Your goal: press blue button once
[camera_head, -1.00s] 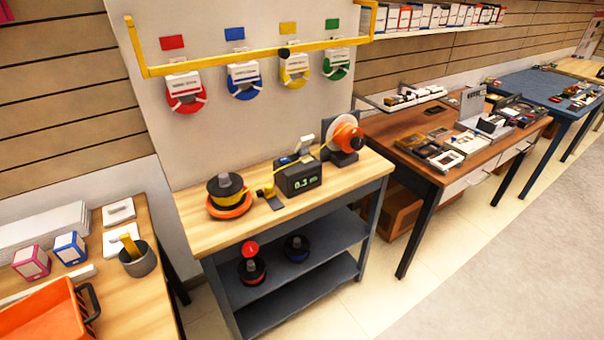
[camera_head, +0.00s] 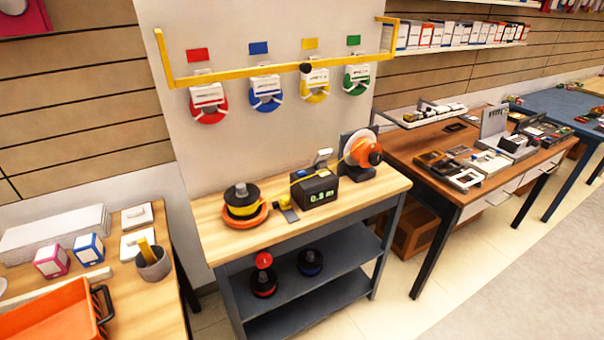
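A flat blue square (camera_head: 259,48) is on the pale wall panel, between a red square (camera_head: 198,55) and a yellow square (camera_head: 310,44), with a green square (camera_head: 353,40) at the right. Below it hangs a blue ring-shaped roll (camera_head: 266,101) with a white holder. I cannot tell whether the blue square is a button. A dark box with a lit display (camera_head: 315,191) stands on the wooden workbench (camera_head: 212,237); any small buttons on it are too small to make out. Neither of my grippers is in view.
A yellow bar (camera_head: 235,73) juts out in front of the panel. The workbench holds a black and yellow spool (camera_head: 241,202) and an orange-hubbed reel (camera_head: 362,152). A side table with an orange tray (camera_head: 50,312) stands left; a brown table (camera_head: 400,152) stands right. Floor at lower right is clear.

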